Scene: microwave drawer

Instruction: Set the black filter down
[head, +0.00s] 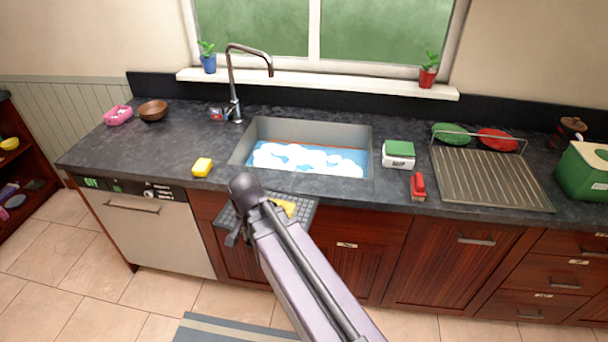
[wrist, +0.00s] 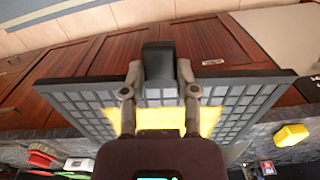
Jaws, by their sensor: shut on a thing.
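The black filter (wrist: 250,92) is a flat, dark rectangular panel with a grid face and a yellow patch at its middle. It also shows in the head view (head: 304,210), in front of the counter edge below the sink and partly hidden behind my arm. My gripper (wrist: 159,75) is shut on the dark block at the middle of the filter's edge. The filter is held in the air, apart from the counter as far as I can see. In the head view my arm hides most of the grip.
The sink (head: 360,135) holds foamy blue water. A yellow sponge (head: 202,167) lies left of it; a green-and-white box (head: 398,154) and a red brush (head: 418,186) lie right. A dish rack (head: 490,178) stands further right. The left counter (head: 140,150) has bare room.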

